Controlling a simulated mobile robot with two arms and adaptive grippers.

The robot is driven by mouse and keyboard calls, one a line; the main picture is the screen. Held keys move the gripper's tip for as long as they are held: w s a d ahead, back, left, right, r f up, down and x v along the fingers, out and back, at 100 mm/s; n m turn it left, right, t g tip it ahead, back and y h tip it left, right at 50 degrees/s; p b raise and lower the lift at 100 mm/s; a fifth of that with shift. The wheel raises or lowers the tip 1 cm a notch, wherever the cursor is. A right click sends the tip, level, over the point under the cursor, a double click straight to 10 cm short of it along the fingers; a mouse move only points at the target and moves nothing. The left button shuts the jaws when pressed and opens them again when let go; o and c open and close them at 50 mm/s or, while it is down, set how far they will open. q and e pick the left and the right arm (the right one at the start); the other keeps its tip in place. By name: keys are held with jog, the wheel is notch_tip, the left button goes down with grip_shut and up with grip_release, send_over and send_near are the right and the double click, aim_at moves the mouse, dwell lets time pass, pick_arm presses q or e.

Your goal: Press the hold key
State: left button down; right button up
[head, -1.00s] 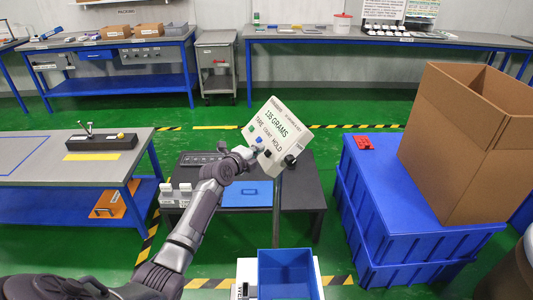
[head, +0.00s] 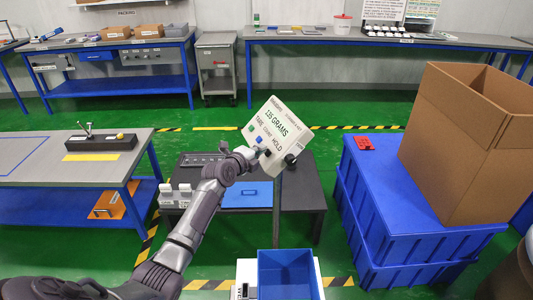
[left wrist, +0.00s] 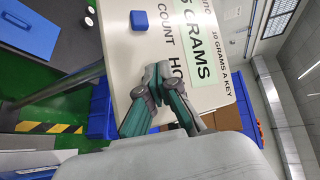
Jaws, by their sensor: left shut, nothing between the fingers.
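The white scale display panel (head: 278,136) stands tilted on a post in the head view and reads "135 GRAMS". Its labels are TARE, COUNT and HOLD. A green key (head: 251,128) and a blue key (head: 259,139) show there; the blue key also shows in the left wrist view (left wrist: 139,20) beside COUNT. My left gripper (head: 262,153) is shut and empty at the panel's lower left edge. In the left wrist view its fingertips (left wrist: 157,74) lie over the panel face by the partly covered HOLD label. The hold key's spot is mostly hidden, and I cannot tell whether they touch.
Below are a low dark table (head: 300,195) and a blue bin (head: 286,257). Blue crates (head: 385,215) carrying a cardboard box (head: 455,150) stand to the right.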

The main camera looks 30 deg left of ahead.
pick_arm(q)
jog(key=shift+w+d+f+b, duration=0.2)
jog(key=shift+f+b, duration=0.1)
jog(key=shift+b, duration=0.15)
dwell(0.4)
jog(key=shift+a+r, duration=0.1)
jog(key=shift+s+a+r+p, duration=0.3)
jog(key=shift+s+r, duration=0.15)
jog(key=shift+r, duration=0.05)
dwell(0.4)
jog(key=shift+s+a+r+p, duration=0.55)
jog(key=shift+s+r, duration=0.15)
jog(key=shift+r, duration=0.2)
jog(key=shift+s+a+r+p, duration=0.55)
jog(key=shift+s+r, duration=0.1)
jog(key=shift+r, duration=0.2)
jog(key=shift+f, duration=0.1)
